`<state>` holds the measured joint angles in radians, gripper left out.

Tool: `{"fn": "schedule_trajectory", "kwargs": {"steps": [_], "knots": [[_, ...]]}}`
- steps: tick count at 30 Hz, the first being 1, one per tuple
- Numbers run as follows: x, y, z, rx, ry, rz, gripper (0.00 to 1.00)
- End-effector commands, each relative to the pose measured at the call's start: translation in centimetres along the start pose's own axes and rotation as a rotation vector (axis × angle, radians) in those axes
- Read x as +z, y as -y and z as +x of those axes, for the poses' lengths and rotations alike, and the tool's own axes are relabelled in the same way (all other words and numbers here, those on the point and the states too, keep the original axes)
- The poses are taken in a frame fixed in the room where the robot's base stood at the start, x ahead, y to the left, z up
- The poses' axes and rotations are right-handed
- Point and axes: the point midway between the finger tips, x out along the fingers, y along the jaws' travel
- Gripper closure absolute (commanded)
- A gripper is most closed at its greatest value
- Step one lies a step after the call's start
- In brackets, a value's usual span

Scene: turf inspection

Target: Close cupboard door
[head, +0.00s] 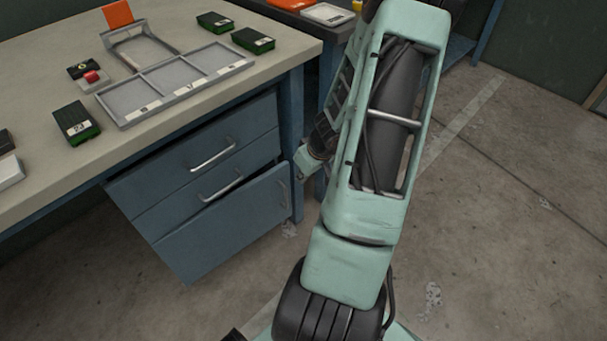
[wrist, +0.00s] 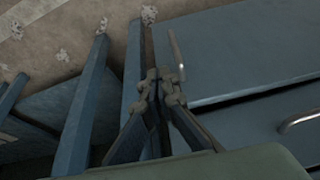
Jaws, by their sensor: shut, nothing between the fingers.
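The blue cupboard door (head: 225,230) is below two drawers in the workbench, with a vertical handle (head: 284,192) near its right edge. It stands a little ajar, with a dark gap along its top edge. In the wrist view the door (wrist: 250,50) fills the upper right, and its handle (wrist: 177,55) is beside my fingertips. My gripper (wrist: 156,76) is shut and empty, close to the door's handle-side edge; I cannot tell whether it touches. In the head view my arm hides the fingers.
The upper drawer (head: 205,140) and lower drawer (head: 200,188) have bar handles. A blue bench leg (head: 292,105) stands right of them. A grey divided tray (head: 175,87) and several small boxes are on the benchtop (head: 40,70). The concrete floor (head: 500,200) at right is clear.

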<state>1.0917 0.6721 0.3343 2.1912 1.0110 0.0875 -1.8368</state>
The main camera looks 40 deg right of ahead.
Motion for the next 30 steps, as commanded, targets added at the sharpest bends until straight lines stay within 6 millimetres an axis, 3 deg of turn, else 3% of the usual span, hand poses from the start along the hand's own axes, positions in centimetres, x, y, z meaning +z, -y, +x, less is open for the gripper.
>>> {"fn": "schedule_trajectory", "kwargs": {"steps": [1,8,9,16,30], "knots": [[0.2,0.1,1.6,-0.004,0.001,0.003,1.00],[0.1,0.1,6.0,-0.004,0.001,0.001,1.00],[-0.9,0.1,5.4,-0.001,-0.001,-0.003,1.00],[-2.9,0.1,6.2,-0.002,0.000,-0.003,1.00],[-3.7,0.0,6.8,0.000,0.000,-0.002,1.00]]}}
